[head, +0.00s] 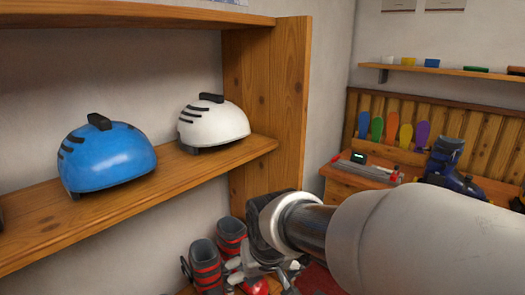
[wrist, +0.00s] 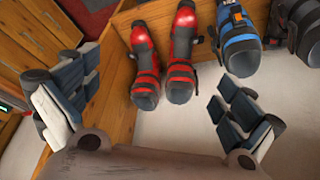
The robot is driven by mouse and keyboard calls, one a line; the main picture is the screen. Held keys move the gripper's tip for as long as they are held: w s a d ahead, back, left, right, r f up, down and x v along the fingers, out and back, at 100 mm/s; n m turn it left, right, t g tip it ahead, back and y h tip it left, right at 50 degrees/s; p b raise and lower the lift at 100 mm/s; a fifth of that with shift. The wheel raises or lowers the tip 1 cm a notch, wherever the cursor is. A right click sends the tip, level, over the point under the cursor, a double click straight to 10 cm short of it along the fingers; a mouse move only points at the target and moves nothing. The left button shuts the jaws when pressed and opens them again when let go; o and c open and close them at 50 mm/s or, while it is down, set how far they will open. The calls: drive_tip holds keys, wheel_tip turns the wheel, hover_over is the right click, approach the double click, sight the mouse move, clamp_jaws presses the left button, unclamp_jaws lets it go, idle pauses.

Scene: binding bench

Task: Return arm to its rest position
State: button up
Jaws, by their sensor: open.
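My gripper (head: 262,272) is at the bottom middle of the head view, at the end of my arm, which reaches in from the right. In the wrist view my gripper (wrist: 155,85) shows its two fingers spread wide apart. Nothing is held between them. A pair of red and grey boots (wrist: 146,62) lies beyond the fingers in the wrist view. The boots (head: 207,265) also show at the left of my gripper in the head view, partly hidden by it.
A wooden shelf (head: 150,192) at left carries a blue helmet (head: 107,160) and a white helmet (head: 215,124). A workbench (head: 345,186) at right holds a dark blue boot (head: 447,160); coloured insoles (head: 392,128) stand behind it. A blue boot (wrist: 238,42) stands beside the red pair.

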drive_tip(key=s+d+r+m, duration=0.1)
drive_tip(key=s+d, duration=0.6)
drive_tip(key=s, duration=0.3)
drive_tip(key=s+d+r+m+h, duration=0.1)
drive_tip(key=s+d+r+m, duration=0.1)
drive_tip(key=s+d, duration=0.5)
drive_tip(key=s, duration=0.4)
drive_tip(key=shift+d, duration=0.3)
